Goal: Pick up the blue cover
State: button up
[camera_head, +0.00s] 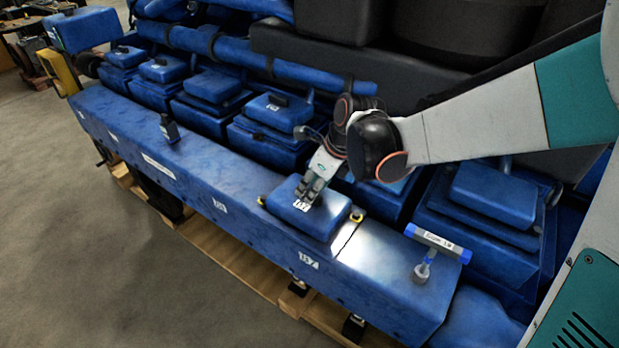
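A blue cover (330,222) with rounded edges and a small white label lies on the long blue engine housing (215,180), right of the middle. My gripper (309,192) reaches down from the upper right, with its grey fingers over the top of this cover. The fingers hide part of the cover's top. Whether they touch it or close on anything there cannot be made out. Other blue covers of similar shape, such as one with a black handle (279,108), sit in a row behind the housing.
A wooden pallet (245,267) lies below; open floor (90,250) is at left.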

jog(key=shift+x, duration=1.2)
grip_shut()
jog(key=shift+w, duration=0.1)
